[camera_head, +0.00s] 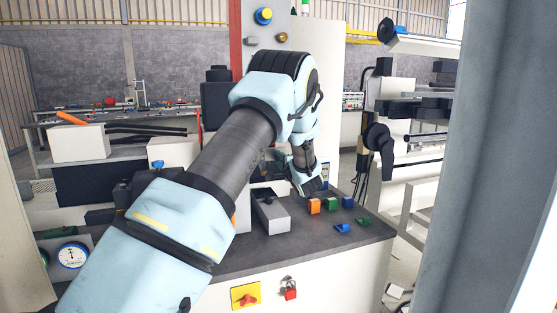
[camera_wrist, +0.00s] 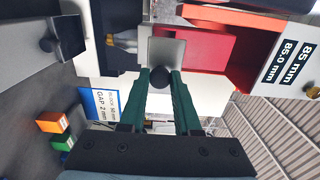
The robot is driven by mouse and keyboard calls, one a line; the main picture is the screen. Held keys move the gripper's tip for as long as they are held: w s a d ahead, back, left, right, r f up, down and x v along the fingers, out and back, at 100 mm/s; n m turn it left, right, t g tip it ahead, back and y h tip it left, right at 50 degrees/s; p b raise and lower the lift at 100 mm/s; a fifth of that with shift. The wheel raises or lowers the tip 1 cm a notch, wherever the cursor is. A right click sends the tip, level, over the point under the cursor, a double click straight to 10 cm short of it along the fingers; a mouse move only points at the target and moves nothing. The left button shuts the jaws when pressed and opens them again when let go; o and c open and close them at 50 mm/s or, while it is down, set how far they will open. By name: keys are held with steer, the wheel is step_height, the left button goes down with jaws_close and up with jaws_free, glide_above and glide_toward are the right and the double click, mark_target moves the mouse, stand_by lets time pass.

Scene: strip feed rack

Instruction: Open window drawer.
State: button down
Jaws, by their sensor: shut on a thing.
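In the wrist view, my gripper (camera_wrist: 160,76) has two dark green fingers shut on a round black knob (camera_wrist: 160,79). Behind the knob is a small pale grey plate (camera_wrist: 166,52), which I take to be the window drawer's front. How far the drawer is out cannot be told. In the head view, my arm bends down to the workbench, and the fingertips and knob are hidden behind it.
A grey box with a black knob (camera_head: 271,212) stands on the dark bench top (camera_head: 300,247). Orange (camera_head: 314,206), green (camera_head: 331,204) and blue (camera_head: 347,201) blocks lie to its right.

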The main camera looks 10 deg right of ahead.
steer(key=shift+s+f, duration=0.1)
steer(key=shift+f, duration=0.05)
steer(key=c, duration=0.9)
jaws_free()
steer(key=shift+s+d, duration=0.1)
steer(key=shift+s, duration=0.05)
steer(key=shift+o, duration=1.4)
steer(key=s+d+b, duration=0.1)
steer(key=s+b, duration=0.2)
steer(key=s, duration=0.7)
steer(key=shift+s+b, duration=0.3)
steer(key=shift+b, duration=0.1)
steer(key=shift+d, duration=0.1)
